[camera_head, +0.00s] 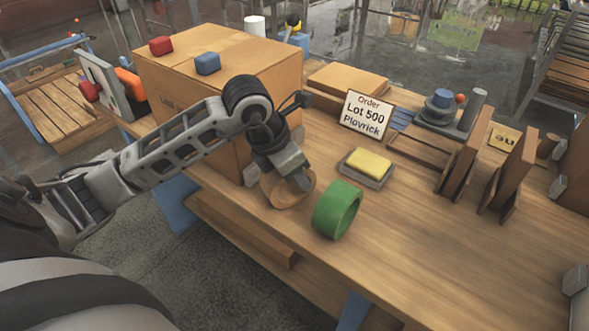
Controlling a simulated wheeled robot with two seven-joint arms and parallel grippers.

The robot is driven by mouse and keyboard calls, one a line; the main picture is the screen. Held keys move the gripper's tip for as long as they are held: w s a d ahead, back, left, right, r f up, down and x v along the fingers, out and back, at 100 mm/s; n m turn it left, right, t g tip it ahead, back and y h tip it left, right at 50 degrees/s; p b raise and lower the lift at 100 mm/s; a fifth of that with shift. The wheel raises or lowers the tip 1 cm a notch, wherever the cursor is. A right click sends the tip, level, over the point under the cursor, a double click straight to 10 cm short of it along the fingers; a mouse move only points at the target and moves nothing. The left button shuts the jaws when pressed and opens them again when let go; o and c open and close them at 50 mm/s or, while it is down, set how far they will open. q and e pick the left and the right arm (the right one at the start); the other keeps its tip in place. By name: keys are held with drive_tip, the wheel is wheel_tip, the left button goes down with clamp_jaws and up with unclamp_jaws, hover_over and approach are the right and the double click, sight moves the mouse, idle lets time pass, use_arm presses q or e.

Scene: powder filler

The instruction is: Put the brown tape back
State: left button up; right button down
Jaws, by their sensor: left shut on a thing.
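The brown tape (284,191) is a tan roll near the table's front edge, just left of the green tape roll (337,210). My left gripper (300,180) is shut on the brown tape from above, and its fingers hide part of the roll. I cannot tell whether the roll touches the table. The green roll stands on its edge on the table. My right gripper (575,292) seems to show only as a grey part at the right edge, so its fingers cannot be made out.
A large cardboard box (215,85) with red and blue blocks on top stands behind my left arm. A yellow sponge on a grey tray (366,167), a Lot 500 sign (367,115) and wooden racks (465,150) stand farther back. The table's front right (430,260) is clear.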

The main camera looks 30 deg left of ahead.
use_arm(q)
drive_tip(key=shift+f, duration=0.15)
drive_tip(key=o, duration=0.9)
drive_tip(key=shift+o, duration=0.2)
drive_tip(key=shift+r, duration=0.35)
drive_tip(key=v, duration=1.1)
drive_tip(key=shift+s+a+r, duration=0.1)
drive_tip(key=shift+s+r, duration=0.2)
